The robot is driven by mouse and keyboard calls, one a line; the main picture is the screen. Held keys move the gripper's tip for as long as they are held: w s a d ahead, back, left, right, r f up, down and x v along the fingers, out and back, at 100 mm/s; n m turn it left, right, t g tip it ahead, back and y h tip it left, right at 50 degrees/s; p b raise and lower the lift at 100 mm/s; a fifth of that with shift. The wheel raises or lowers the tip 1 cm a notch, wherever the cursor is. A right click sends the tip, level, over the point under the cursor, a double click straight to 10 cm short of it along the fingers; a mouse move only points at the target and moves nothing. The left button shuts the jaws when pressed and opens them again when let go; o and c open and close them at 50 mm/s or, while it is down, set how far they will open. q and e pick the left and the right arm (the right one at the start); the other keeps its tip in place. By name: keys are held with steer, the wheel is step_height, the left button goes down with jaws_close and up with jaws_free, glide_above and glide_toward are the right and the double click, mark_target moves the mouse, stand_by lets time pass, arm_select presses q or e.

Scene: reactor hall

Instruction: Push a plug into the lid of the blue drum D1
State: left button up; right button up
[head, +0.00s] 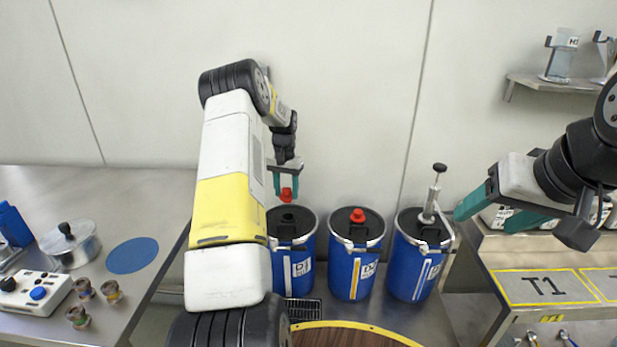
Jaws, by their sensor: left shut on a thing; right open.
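Three blue drums with black lids stand in a row in the head view. The left drum (290,268) has a dark raised opening (288,216) in its lid. The middle drum (352,274) has a red plug (357,214) in its lid. The right drum (413,270) carries a metal hand pump (432,200). The drum numbers are too small to read surely. My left gripper (286,186) is shut on another red plug (287,195), held upright just above the left drum's opening, apparently apart from it. My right gripper (490,214) is open and empty, right of the pump.
A steel bench at the left holds a lidded pot (70,243), a blue disc (132,255), a button box (35,291) and several small spools. A table marked T1 (545,287) stands at the right, below a wall shelf (555,84). A black grate (305,310) lies before the drums.

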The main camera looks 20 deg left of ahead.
mark_target(287, 202)
arm_select(q)
steer(key=shift+w+f, duration=0.25)
steer(key=shift+w, duration=0.05)
steer(key=shift+f, duration=2.25)
steer(key=shift+s+f, duration=0.1)
steer(key=shift+f, duration=0.05)
steer(key=shift+f, duration=1.2)
steer(key=shift+f, duration=0.55)
stand_by(0.3)
steer(key=o, duration=1.4)
steer(key=shift+r, duration=0.15)
